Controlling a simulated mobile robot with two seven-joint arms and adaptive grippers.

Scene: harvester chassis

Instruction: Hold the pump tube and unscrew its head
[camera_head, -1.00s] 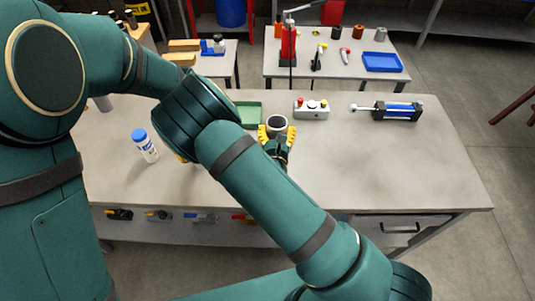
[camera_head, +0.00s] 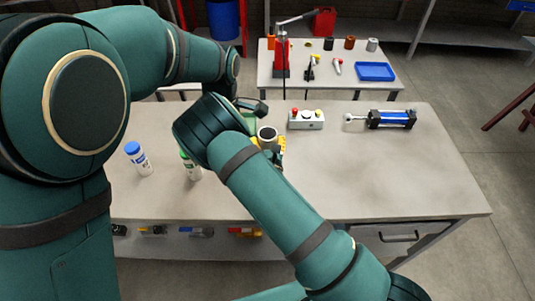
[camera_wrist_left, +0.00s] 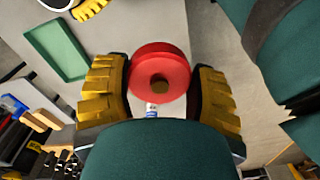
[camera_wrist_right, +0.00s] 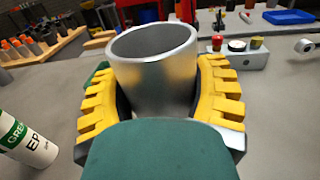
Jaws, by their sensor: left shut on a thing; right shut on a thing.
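The pump tube is a grey metal cylinder (camera_wrist_right: 155,70) with an open, hollow top, upright in the right wrist view. My right gripper (camera_wrist_right: 160,95), with yellow ribbed fingers, is shut on it. In the head view the tube's round rim (camera_head: 267,132) shows above my right gripper (camera_head: 270,146) over the table. The pump head is a red round piece (camera_wrist_left: 159,75) with a hole in its middle. My left gripper (camera_wrist_left: 160,95) is shut on it, apart from the tube. In the head view the left gripper is mostly hidden behind my arm.
A blue-capped bottle (camera_head: 138,158) and a green-capped bottle (camera_head: 190,166) stand at the left of the table (camera_head: 390,170). The table's right side is clear.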

